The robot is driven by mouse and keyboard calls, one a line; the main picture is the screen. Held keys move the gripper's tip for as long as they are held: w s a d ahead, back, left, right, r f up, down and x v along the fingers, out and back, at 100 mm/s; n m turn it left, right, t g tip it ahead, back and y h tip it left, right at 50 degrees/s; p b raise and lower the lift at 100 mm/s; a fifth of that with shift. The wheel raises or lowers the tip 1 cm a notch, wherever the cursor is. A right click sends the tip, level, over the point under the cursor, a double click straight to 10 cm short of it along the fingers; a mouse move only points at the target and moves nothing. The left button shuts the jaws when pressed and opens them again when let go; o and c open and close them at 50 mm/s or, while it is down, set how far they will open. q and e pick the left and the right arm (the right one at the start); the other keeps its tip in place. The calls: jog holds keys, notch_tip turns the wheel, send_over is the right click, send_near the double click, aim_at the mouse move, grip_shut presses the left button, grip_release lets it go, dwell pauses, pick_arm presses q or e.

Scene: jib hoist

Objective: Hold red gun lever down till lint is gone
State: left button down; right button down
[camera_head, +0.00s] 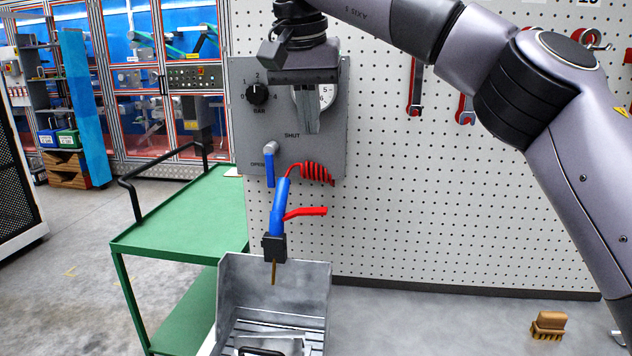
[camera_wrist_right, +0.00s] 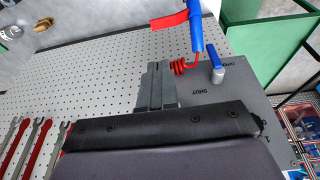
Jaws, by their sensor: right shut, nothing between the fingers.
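The blue air gun (camera_head: 279,207) hangs nozzle down in a black holder (camera_head: 273,247) in the head view, with its red lever (camera_head: 305,212) sticking out to the right. A coiled red hose (camera_head: 316,173) runs from its top. In the right wrist view the gun (camera_wrist_right: 196,32) and red lever (camera_wrist_right: 169,21) show at the top. My right gripper (camera_head: 312,120) is shut and empty, in front of the grey panel above the gun, apart from the lever. Its fingers also show in the wrist view (camera_wrist_right: 157,85). My left gripper is out of view. I cannot make out any lint.
The grey panel (camera_head: 243,130) has a bar knob (camera_head: 257,94), a partly hidden gauge (camera_head: 326,97) and a blue-handled valve (camera_head: 269,168). A metal bin (camera_head: 236,285) stands below the nozzle. A green cart (camera_head: 185,210) is left, a brush (camera_head: 549,325) right, and wrenches (camera_head: 416,88) hang on the pegboard.

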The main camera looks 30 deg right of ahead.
jog(key=b, duration=0.1)
send_over(324, 210)
jog(key=a, duration=0.1)
jog(key=f, duration=1.2)
jog(key=shift+w+a+f, duration=0.1)
jog(key=shift+w, duration=0.1)
jog(key=shift+f, duration=0.65)
jog(key=f+y+b, duration=0.1)
jog(key=b, duration=0.1)
jog(key=t+y+b, duration=0.1)
jog(key=b, duration=0.1)
jog(key=shift+s+d+f, duration=0.3)
jog(key=shift+d+f, duration=0.05)
jog(key=shift+d, duration=0.05)
jog(key=shift+s+d+f+t, duration=0.1)
jog(key=shift+s+d+t, duration=0.05)
jog(key=shift+t, duration=0.15)
jog(key=shift+d+f+m+b, duration=0.1)
jog(key=shift+f+m+b, duration=0.2)
jog(key=shift+f+b, duration=0.05)
jog(key=shift+y, duration=0.4)
jog(key=shift+r, duration=0.15)
